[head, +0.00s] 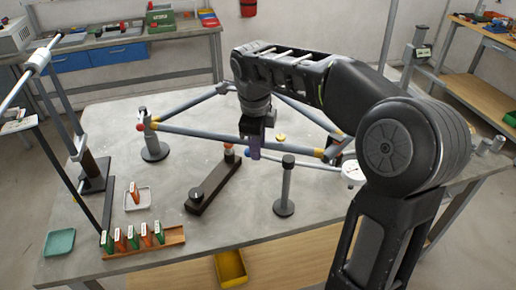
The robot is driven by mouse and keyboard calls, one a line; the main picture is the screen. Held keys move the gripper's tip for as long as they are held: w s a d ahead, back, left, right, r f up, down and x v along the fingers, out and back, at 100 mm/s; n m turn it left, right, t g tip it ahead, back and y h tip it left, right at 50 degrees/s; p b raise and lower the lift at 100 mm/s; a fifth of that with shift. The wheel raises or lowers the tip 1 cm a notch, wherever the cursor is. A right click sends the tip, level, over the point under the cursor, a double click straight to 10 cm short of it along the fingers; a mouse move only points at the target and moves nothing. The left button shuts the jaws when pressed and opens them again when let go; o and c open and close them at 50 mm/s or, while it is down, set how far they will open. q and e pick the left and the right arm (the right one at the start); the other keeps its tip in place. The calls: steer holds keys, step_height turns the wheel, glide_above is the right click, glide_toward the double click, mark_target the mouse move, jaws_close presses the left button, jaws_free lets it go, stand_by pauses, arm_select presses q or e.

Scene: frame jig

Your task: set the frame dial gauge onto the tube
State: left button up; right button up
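The frame is made of grey tubes (190,132) joined in a rough triangle and held above the table, with red, yellow and blue coloured ends. A dial gauge with a round white face (352,171) is at the frame's right corner, partly beside my arm. A thin rod runs left from it; I cannot tell whether it touches a tube. My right gripper (256,150) points down over the front tube, near its middle. A purplish piece shows at its fingertips, but whether the fingers are open or shut is unclear. My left gripper is not in view.
Round-based posts (285,190) stand around the frame. A dark bar (212,188) lies in front. A wooden rack (146,243) holds several orange and green tagged pieces, near a white tray (137,206) and a teal tray (60,242). A rod stand (92,172) is at left.

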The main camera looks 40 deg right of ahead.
steer(key=shift+w+d+f, duration=0.1)
steer(key=shift+d+f, duration=0.05)
steer(key=shift+f, duration=1.05)
jaws_close()
stand_by(0.6)
